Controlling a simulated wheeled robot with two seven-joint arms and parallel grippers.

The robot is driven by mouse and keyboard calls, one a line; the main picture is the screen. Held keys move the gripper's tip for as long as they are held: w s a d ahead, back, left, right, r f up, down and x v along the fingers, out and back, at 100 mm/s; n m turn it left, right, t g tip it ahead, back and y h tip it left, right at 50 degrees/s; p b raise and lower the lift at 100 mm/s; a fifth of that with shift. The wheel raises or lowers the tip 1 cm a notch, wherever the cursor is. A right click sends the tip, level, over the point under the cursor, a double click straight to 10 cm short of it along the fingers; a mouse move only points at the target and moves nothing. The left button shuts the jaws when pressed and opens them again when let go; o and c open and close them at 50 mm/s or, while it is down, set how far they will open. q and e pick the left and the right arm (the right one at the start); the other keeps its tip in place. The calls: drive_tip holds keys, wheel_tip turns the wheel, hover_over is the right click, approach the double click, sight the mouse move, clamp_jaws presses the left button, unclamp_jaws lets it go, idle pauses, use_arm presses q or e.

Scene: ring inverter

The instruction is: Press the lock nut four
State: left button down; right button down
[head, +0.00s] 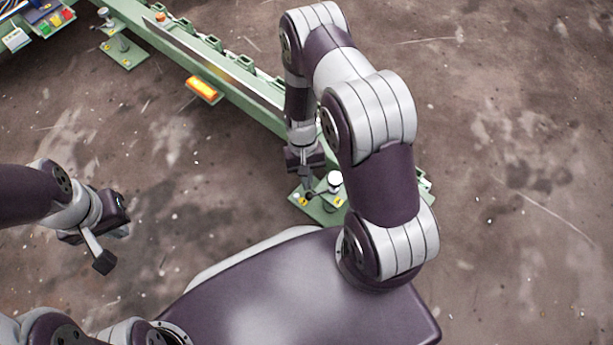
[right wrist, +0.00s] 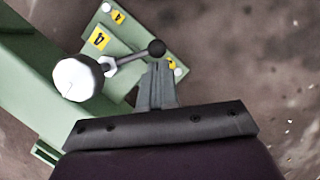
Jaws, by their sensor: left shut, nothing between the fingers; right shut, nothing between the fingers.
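The lock nut four looks like the pale hex nut (right wrist: 108,66) with a lever ending in a black ball (right wrist: 156,47), on a green plate (right wrist: 127,32) bearing yellow labels that read 4. A white round knob (right wrist: 77,80) stands just left of the nut. In the head view the knob (head: 334,178) shows beside my right gripper (head: 307,188). My right gripper is shut and empty, its fingertips (right wrist: 158,66) just below the black ball; whether they touch it I cannot tell. My left gripper (head: 103,262) is shut and empty, over bare floor at the left.
A long green rail (head: 240,98) runs from the upper left to the plate, with an orange block (head: 203,88) on its near side. A similar plate (head: 122,50) with a knob stands at its far end. The floor at right is clear.

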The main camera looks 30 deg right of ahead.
use_arm(q)
drive_tip(key=shift+r+p, duration=0.3)
drive_tip(key=shift+r, duration=0.1)
use_arm(e)
drive_tip(key=shift+s+a+n, duration=0.1)
drive_tip(key=shift+s+n, duration=0.1)
drive_tip(key=shift+n, duration=0.1)
use_arm(q)
drive_tip(key=shift+r+p, duration=0.5)
use_arm(e)
drive_tip(key=shift+s+a+r+n, duration=0.1)
drive_tip(key=shift+s+n, duration=0.1)
drive_tip(key=shift+n, duration=0.2)
